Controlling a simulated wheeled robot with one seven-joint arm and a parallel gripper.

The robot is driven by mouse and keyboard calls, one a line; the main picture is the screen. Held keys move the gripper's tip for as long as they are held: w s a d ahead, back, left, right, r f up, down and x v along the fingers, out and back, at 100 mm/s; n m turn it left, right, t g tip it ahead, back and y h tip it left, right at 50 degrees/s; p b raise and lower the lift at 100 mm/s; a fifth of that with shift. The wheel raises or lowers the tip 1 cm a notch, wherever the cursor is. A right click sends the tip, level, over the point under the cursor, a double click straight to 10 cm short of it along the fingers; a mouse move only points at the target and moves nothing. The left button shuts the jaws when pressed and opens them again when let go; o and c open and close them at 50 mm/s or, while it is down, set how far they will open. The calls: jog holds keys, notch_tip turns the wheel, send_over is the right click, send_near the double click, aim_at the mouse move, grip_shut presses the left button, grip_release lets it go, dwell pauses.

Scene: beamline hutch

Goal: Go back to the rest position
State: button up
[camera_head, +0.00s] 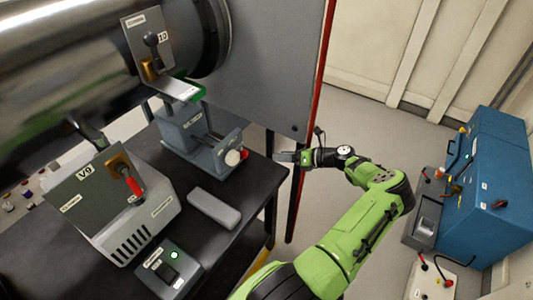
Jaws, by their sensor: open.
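My green arm reaches up from the bottom middle of the head view, and its last links bend left. My gripper (287,157) is at the arm's left end, near the right edge of the black table (262,188), and is open. It looks empty and apart from the grey vise-like device (195,135) to its left. The finger detail is small in this view.
The table bears a box marked V9 (85,205) with a red-handled lever, a grey block (214,208) and a small switch box (170,268). A red-edged panel (325,60) stands behind my gripper. A blue cabinet (490,190) stands right. Floor between is clear.

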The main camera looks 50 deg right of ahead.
jog(key=shift+v, duration=1.1)
jog(key=w+a+r+n+g+y+p, duration=0.1)
jog(key=w+a+r+n+g, duration=0.3)
jog(key=a+n, duration=0.25)
jog(key=w+a+r+n+g+y, duration=0.1)
jog(key=w+a+r+n+g, duration=0.3)
jog(key=a, duration=0.3)
jog(key=a+r+n+g+h+p, duration=0.1)
jog(key=a+r+n+g+h, duration=0.1)
jog(key=a+r+n, duration=0.4)
jog(key=a+r+n+g+h, duration=0.15)
jog(key=a+r+n, duration=0.25)
jog(key=a+n, duration=0.4)
jog(key=s+a+r+n+t+h+p, duration=0.1)
jog(key=s+a+r+n, duration=0.4)
jog(key=s+a+n, duration=0.2)
jog(key=s+a+r+n+t+h, duration=0.2)
jog(key=s+a+r+n, duration=0.4)
jog(key=s, duration=0.5)
jog(key=shift+s+a+r+n+p, duration=0.3)
jog(key=shift+a+n, duration=0.35)
jog(key=shift+n, duration=0.5)
